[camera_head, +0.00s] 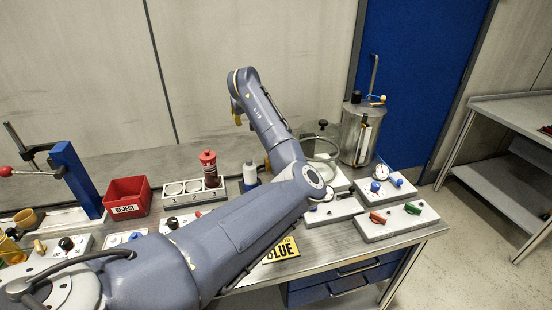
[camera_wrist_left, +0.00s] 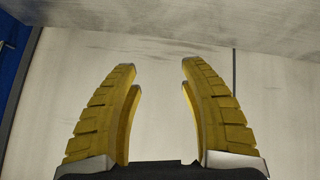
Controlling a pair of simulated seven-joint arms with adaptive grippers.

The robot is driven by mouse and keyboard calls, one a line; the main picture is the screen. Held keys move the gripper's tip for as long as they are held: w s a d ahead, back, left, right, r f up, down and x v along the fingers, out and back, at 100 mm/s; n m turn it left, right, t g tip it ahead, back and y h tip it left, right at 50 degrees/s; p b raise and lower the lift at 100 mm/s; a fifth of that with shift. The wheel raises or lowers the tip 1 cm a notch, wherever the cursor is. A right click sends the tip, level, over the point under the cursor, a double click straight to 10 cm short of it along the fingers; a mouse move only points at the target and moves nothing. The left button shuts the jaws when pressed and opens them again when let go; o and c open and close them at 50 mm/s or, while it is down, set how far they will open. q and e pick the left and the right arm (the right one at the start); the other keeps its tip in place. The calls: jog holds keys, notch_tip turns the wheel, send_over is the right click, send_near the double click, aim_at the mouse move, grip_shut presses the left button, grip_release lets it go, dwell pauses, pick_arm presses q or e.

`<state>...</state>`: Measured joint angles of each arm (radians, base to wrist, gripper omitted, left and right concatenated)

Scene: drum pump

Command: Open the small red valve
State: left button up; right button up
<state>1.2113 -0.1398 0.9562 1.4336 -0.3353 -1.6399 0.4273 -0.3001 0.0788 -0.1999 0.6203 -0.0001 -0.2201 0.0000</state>
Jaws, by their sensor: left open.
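A small red valve handle (camera_head: 377,218) sits on a light grey block (camera_head: 383,232) at the right front of the bench, beside a green handle (camera_head: 412,209). My left gripper (camera_head: 236,113) is raised above the back of the bench, far up and left of the red handle. In the left wrist view its yellow fingers (camera_wrist_left: 158,66) are spread wide with nothing between them, facing a pale wall. The red handle is outside that view. My right gripper is not in view.
My left arm crosses the bench and hides part of it. A metal drum (camera_head: 358,135) stands at the back right, and a block with blue knobs (camera_head: 394,181) lies in front of it. A red bin (camera_head: 128,196) and a red bottle (camera_head: 209,168) stand to the left.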

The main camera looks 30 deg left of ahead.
pick_arm(q)
jog(key=s+d+m+g+h, duration=0.2)
jog(key=s+d+g, duration=0.1)
jog(key=d, duration=1.1)
jog(key=x, duration=1.7)
jog(key=shift+s+f, duration=0.1)
jog(key=shift+f, duration=0.2)
grip_shut()
